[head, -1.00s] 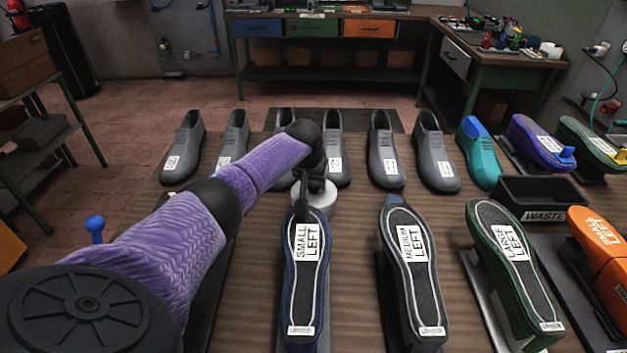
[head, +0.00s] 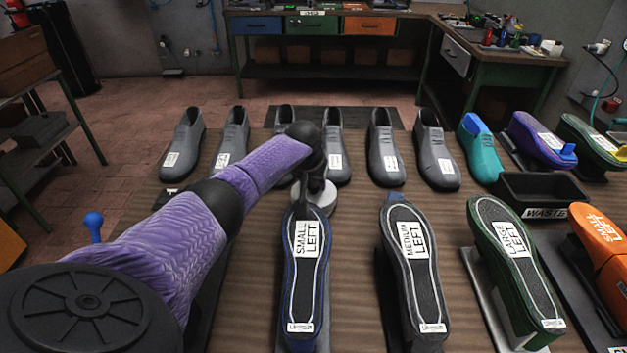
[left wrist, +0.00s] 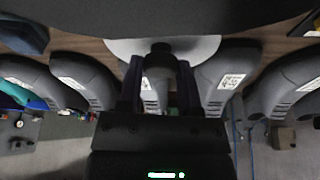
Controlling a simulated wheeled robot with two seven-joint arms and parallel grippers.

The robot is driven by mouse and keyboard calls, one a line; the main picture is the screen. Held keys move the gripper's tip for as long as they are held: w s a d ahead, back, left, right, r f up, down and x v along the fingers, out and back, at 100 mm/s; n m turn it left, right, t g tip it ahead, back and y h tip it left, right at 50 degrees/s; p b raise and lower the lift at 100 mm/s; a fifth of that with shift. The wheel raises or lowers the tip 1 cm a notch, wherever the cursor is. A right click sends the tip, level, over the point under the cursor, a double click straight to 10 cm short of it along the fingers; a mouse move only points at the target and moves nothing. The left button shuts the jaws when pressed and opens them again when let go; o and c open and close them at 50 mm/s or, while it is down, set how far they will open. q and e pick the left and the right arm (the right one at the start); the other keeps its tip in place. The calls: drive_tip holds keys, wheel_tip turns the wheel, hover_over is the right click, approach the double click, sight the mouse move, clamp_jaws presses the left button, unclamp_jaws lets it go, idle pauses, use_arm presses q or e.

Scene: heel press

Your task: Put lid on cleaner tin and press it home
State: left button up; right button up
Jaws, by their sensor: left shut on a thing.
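A pale round disc (head: 327,198), which looks like the lid of the cleaner tin, is at the middle of the bench, just behind the small left sole. In the left wrist view the pale disc (left wrist: 205,46) has a dark knob (left wrist: 160,50) at its middle. My left gripper (head: 314,190) points down over the disc. Its fingers (left wrist: 160,82) stand on both sides of the knob and are shut on it. The tin under the disc is not clearly visible, so I cannot tell how the lid sits on it. My right gripper is not in view.
Soles marked small left (head: 306,265), medium left (head: 414,262) and large left (head: 513,260) stand in front. A row of grey shoe forms (head: 386,155) is close behind the disc. A black waste bin (head: 545,190) is at right. Bare bench shows between the soles.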

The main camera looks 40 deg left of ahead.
sight(313, 184)
use_arm(q)
drive_tip(key=shift+f, duration=0.2)
idle(0.7)
drive_tip(key=o, duration=1.2)
wheel_tip(313, 184, up, 7)
drive_tip(key=p, duration=0.7)
